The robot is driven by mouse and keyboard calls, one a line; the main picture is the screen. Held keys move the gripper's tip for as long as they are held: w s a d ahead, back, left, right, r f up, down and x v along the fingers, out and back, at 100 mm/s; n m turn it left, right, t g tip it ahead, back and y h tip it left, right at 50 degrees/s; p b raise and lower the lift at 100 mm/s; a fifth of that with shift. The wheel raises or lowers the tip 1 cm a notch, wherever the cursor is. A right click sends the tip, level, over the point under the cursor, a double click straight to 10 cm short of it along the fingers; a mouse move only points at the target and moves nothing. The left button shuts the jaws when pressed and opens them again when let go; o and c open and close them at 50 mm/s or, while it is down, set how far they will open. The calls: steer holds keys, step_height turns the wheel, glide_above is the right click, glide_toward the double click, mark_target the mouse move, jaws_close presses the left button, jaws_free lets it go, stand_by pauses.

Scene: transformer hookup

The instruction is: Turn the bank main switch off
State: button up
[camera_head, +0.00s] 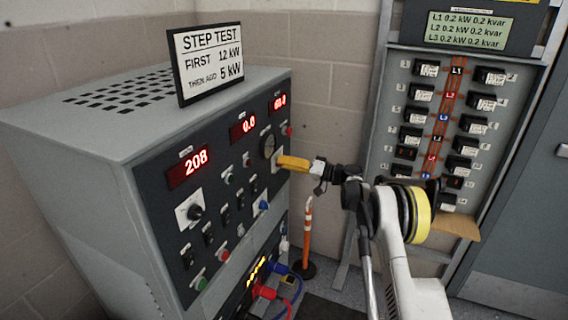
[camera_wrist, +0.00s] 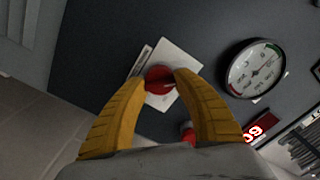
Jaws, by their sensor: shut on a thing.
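A red rotary knob (camera_wrist: 157,77) on a white plate (camera_wrist: 178,57) shows in the wrist view; I take it for the bank main switch. My gripper (camera_wrist: 166,82) has its yellow fingertips on either side of the knob and is shut on it. In the head view my gripper (camera_head: 281,162) reaches the right part of the grey cabinet's dark front panel (camera_head: 222,190), below the round gauge (camera_head: 268,146). There the fingers hide the knob. I cannot read the plate's markings or the knob's setting.
The gauge (camera_wrist: 255,69) is close to the right of my fingers in the wrist view. Red displays, switches and buttons fill the panel; the left display (camera_head: 190,168) reads 208. A breaker board (camera_head: 440,130) stands at right. An orange-white post (camera_head: 307,230) stands between.

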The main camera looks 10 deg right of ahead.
stand_by(0.4)
steer(key=o, duration=1.2)
steer(key=shift+d, duration=0.1)
steer(key=v, duration=1.2)
